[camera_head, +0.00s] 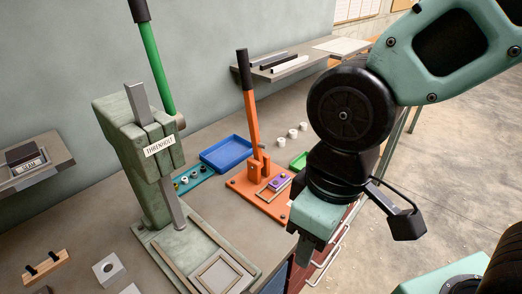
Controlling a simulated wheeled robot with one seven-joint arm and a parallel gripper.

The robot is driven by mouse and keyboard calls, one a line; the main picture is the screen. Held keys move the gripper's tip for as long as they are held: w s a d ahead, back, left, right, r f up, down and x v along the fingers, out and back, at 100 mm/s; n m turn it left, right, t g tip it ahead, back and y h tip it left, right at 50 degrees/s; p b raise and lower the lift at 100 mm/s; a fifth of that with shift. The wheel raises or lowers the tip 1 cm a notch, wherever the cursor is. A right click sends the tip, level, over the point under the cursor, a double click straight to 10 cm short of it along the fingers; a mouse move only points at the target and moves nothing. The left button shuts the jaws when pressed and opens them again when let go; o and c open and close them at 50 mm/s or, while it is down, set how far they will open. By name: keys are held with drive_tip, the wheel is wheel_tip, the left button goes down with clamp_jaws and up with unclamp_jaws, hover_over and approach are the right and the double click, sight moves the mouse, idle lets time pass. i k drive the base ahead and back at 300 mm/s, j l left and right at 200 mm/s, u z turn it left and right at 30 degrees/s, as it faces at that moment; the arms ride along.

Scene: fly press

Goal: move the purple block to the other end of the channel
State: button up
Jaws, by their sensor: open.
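The small purple block (279,183) sits on the orange base plate (250,190) of the orange lever press (258,167). It appears to lie at the far right end of a short light-edged channel (264,196) on that plate. The near left end of the channel looks empty. My gripper (304,258) hangs to the right of and nearer than the plate, by the bench's front edge, apart from the block. It is open and appears empty, though its fingertips are small and partly hidden.
A green press (150,160) with a long lever stands to the left. A blue tray (227,153), a teal strip with small parts (194,180) and a green tray (299,161) lie around the orange press. White cylinders (292,133) stand behind it.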

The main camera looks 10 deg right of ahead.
sight(276, 184)
drive_tip(key=i+l+u, duration=0.2)
drive_tip(key=i+l, duration=0.15)
drive_tip(key=i+l+u, duration=0.2)
drive_tip(key=l, duration=0.35)
drive_tip(key=i+j, duration=0.05)
drive_tip(key=i, duration=0.05)
